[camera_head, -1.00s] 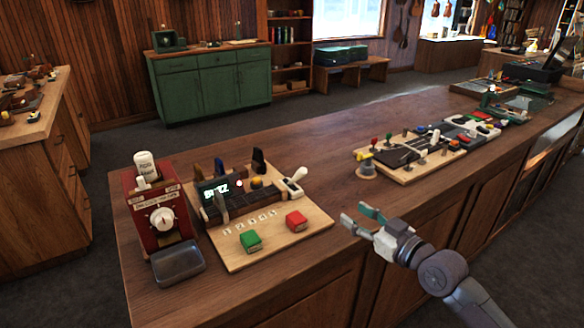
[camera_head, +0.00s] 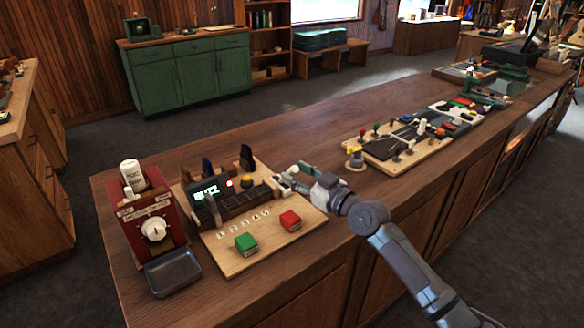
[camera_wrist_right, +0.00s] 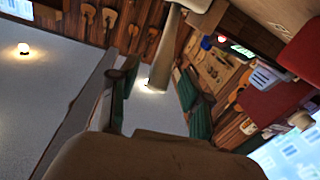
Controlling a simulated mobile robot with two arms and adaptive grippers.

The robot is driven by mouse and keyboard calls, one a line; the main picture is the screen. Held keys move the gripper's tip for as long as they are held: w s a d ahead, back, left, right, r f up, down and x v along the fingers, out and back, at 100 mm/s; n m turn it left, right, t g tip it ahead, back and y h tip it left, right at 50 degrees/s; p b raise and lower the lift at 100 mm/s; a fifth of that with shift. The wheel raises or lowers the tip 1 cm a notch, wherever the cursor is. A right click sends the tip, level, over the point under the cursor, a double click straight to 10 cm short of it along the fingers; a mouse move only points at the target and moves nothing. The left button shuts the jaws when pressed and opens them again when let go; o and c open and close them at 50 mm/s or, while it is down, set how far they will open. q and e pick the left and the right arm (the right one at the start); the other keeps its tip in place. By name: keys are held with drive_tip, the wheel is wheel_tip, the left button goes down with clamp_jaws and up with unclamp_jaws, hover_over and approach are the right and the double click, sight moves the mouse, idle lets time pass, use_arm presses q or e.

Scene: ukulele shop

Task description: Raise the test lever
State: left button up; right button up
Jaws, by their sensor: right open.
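The test lever, a pale rod (camera_wrist_right: 163,55) with a rounded knob, stands at the right end of the fretboard-like strip on a wooden test board (camera_head: 222,263). In the head view, my right gripper (camera_head: 287,180) is at the lever and partly hides it. In the right wrist view, the two dark, teal-padded fingers (camera_wrist_right: 155,95) are spread, with the lever showing between them. Whether either finger touches it cannot be told. My left gripper is not in view.
The board carries a lit display (camera_head: 207,191) reading "BUZZ", a green button (camera_head: 246,242) and a red button (camera_head: 290,220). A red dial box (camera_head: 150,215) and metal tray (camera_head: 172,274) stand left. Another control board (camera_head: 400,150) lies right, with bare counter between.

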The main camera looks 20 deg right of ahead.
drive_tip(key=shift+x, duration=1.05)
clamp_jaws()
